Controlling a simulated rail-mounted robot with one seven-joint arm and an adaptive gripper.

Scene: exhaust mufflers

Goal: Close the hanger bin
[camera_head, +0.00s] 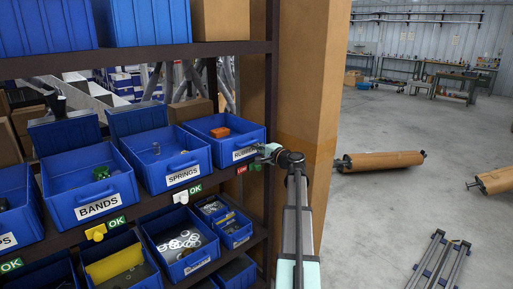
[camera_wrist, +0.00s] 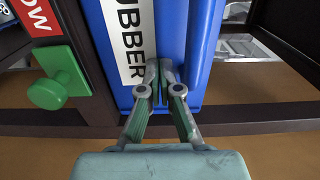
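The blue bin with a label starting "RUBBER" (camera_head: 224,158) is on the middle shelf at the right end, beside the post. Its top is open and an orange-red item (camera_head: 220,132) lies inside. The end of its label is hidden by my gripper (camera_head: 268,150). In the wrist view the bin's blue front (camera_wrist: 193,45) and label fill the upper middle. My gripper (camera_wrist: 159,68) has its fingertips close together at the bin's front, next to the label; I see nothing clearly held between them. Whether the fingertips touch the bin is hard to tell.
A red LOW tag with a green knob (camera_wrist: 48,92) sits just left of the gripper. The SPRINGS bin (camera_head: 165,165) and BANDS bin (camera_head: 90,195) stand to the left. A tan post (camera_head: 305,80) is close on the right. Open floor with mufflers (camera_head: 380,161) lies beyond.

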